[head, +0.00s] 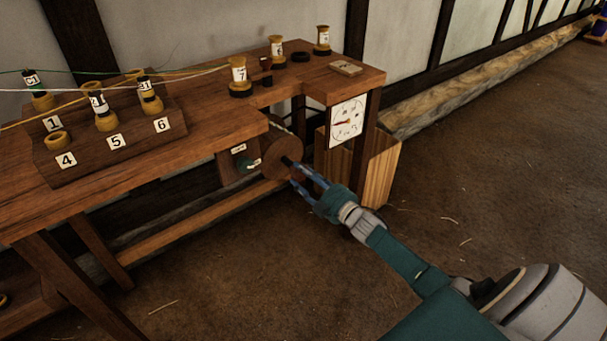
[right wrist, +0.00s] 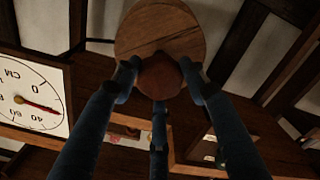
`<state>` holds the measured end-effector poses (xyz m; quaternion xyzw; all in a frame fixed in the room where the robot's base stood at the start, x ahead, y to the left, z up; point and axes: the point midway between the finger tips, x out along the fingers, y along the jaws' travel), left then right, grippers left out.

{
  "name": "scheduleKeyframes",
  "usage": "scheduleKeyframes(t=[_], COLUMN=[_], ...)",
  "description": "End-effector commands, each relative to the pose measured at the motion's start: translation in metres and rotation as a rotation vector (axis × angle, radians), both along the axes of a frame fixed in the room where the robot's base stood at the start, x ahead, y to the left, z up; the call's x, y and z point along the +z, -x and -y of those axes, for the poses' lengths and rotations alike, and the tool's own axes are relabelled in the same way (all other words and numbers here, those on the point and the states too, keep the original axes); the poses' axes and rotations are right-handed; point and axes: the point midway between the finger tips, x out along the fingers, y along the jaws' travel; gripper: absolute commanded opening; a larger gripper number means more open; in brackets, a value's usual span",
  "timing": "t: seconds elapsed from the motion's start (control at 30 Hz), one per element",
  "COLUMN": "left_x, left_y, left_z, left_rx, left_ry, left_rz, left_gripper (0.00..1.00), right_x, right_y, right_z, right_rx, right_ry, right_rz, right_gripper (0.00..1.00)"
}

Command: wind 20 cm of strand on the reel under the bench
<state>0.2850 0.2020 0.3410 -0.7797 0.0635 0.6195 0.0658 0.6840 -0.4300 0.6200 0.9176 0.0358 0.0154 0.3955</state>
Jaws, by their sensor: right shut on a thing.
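The wooden reel (head: 283,148) hangs under the bench top (head: 205,140) near its right end; its round face also fills the top of the right wrist view (right wrist: 160,28). My right gripper (head: 293,173) is at the reel's face. In the right wrist view its fingers (right wrist: 159,82) are closed around a brown rounded handle (right wrist: 160,72) standing off that face. Pale strand shows at the reel's upper edge. A white dial (head: 347,121) marked in CM is at the bench's right end; its red needle points left in the head view. My left gripper is not in view.
A wooden bin (head: 378,168) stands right of the reel. Several numbered bobbin places hold bobbins on the left block (head: 88,150), with strands running across the bench. Bobbin 7 (head: 239,75) stands above the reel. The floor on the right (head: 480,170) is clear.

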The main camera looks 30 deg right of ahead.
Motion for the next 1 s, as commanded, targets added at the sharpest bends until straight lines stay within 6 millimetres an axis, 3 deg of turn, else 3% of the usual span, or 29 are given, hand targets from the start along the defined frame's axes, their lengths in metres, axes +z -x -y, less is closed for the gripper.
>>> scheduleKeyframes(t=[0.57, 0.6, 0.67, 1.0], left_x=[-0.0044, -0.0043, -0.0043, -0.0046], left_y=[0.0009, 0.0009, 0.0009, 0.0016], left_z=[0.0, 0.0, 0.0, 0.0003], left_rx=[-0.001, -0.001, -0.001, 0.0], left_ry=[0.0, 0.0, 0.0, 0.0], left_rz=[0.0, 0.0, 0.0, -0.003], left_gripper=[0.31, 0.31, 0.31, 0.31], right_x=[-0.0023, -0.0024, -0.0022, -0.0012], right_y=[0.0008, 0.0008, 0.0008, 0.0022], right_z=[-0.0016, -0.0015, -0.0014, -0.0003], right_rx=[0.002, 0.002, 0.002, 0.001], right_ry=[-0.029, -0.029, -0.029, -0.029], right_rz=[-0.006, -0.006, -0.006, -0.004], right_gripper=[0.17, 0.51, 0.62, 0.62])
